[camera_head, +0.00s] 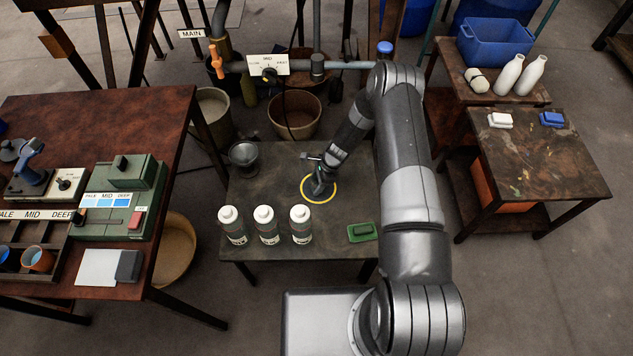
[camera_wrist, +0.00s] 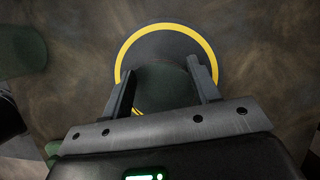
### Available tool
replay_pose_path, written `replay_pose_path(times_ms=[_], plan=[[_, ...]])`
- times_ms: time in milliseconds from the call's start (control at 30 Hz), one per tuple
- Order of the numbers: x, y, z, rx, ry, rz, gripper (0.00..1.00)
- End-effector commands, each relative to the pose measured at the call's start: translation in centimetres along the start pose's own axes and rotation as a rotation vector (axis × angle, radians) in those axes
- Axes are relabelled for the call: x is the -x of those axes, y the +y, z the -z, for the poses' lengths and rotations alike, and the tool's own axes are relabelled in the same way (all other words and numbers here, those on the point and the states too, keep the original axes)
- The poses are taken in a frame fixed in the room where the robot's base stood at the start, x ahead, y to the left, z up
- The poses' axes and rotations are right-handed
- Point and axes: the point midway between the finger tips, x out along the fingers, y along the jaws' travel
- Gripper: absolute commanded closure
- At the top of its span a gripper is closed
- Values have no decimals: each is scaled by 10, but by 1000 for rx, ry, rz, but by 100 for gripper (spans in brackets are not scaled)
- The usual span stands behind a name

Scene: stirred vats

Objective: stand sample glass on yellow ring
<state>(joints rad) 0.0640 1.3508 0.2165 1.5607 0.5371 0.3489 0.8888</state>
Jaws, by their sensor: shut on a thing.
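The yellow ring (camera_head: 320,203) is marked on the dark middle table. It also shows in the wrist view as a yellow arc (camera_wrist: 168,26). My gripper (camera_head: 319,187) is low over the ring, pointing down. In the wrist view my gripper (camera_wrist: 163,75) has its two fingers on either side of a dark, greenish, see-through round thing, which looks like the sample glass (camera_wrist: 165,88). The glass appears inside the ring's outline. Its base is hard to make out, so I cannot tell whether it touches the table. In the head view my gripper mostly hides it.
Three white-capped bottles (camera_head: 267,226) stand along the table's front, with a green pad (camera_head: 361,232) to their right. A dark metal cup (camera_head: 244,156) stands at the back left. The tabletop between cup and ring is clear. A reddish table (camera_head: 130,110) stands left.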

Motion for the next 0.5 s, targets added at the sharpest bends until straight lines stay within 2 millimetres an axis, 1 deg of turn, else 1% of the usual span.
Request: replay_pose_path(times_ms=[233,267,500], plan=[[-1,-1,0,0,0,1,76],[-2,0,1,0,0,1,44],[-1,0,1,0,0,1,24]])
